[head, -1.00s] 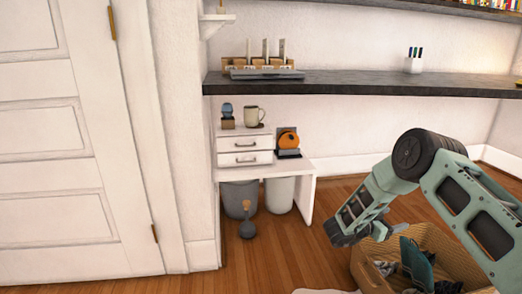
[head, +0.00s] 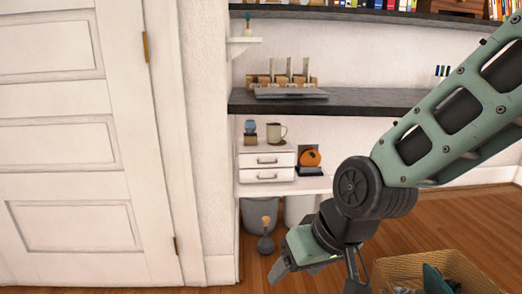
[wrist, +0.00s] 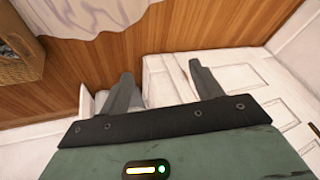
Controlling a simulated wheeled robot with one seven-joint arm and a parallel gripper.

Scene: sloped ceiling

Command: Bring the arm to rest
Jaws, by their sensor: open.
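My gripper (head: 318,277) hangs low in front of the small white desk in the head view, at the end of my green arm. In the wrist view my gripper (wrist: 160,82) shows two dark fingers spread apart with nothing between them. Beyond the fingers are the wood floor (wrist: 130,60) and a white panelled door (wrist: 285,95). In the head view the fingertips are near the lower edge, apart from the desk and basket.
A wicker basket (head: 400,270) with dark items stands on the floor at lower right. A dark shelf (head: 350,102) runs above. The white door (head: 75,150) is at left. Wood floor shows between.

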